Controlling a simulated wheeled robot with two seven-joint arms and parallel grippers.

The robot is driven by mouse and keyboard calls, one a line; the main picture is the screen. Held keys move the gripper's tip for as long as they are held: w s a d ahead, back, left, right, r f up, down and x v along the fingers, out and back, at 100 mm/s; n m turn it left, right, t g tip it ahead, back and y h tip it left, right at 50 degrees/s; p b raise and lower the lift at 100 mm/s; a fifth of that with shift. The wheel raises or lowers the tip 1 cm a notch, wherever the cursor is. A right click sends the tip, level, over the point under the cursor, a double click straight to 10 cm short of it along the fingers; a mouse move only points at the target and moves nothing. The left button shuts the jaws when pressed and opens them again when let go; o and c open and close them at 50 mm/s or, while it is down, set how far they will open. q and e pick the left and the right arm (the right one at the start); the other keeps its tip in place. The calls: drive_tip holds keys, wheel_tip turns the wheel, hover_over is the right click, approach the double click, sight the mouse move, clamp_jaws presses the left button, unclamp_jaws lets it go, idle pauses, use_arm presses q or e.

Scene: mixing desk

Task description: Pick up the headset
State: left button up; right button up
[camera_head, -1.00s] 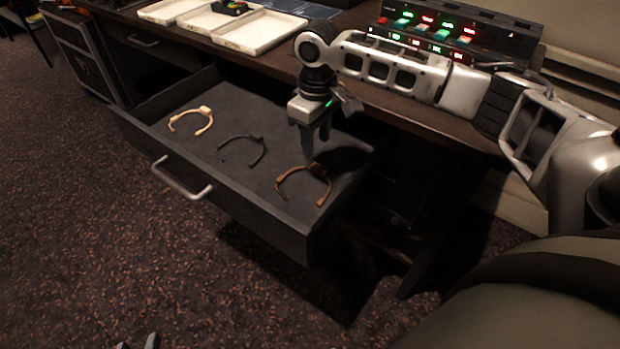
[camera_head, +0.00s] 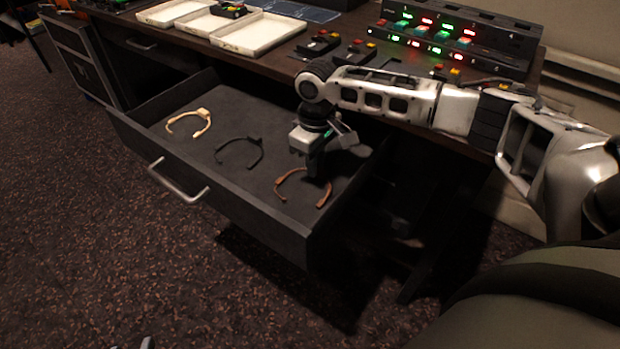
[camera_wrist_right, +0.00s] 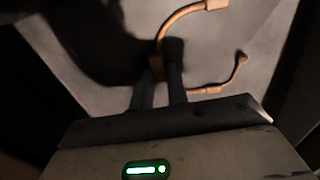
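Three headsets lie in the open drawer: a cream one (camera_head: 190,122) at the left, a black one (camera_head: 240,152) in the middle and a brown one (camera_head: 284,181) at the right. My right gripper (camera_head: 314,172) is low over the drawer floor, pointing down at the back of the brown headset. In the right wrist view its two dark fingers (camera_wrist_right: 162,78) stand close together with the brown headset's (camera_wrist_right: 184,14) block between them; they look shut on it. The headset still lies on the drawer floor. Only my left gripper's fingertips (camera_head: 132,345) show at the bottom edge, apart and empty.
The drawer's front wall (camera_head: 215,200) and handle (camera_head: 180,186) face the open carpet. The desk edge (camera_head: 270,62) runs behind the drawer. White trays (camera_head: 258,38), small button boxes (camera_head: 355,52) and a lit mixing panel (camera_head: 450,35) stand on the desk.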

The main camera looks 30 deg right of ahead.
clamp_jaws()
drive_tip(key=shift+r, duration=0.15)
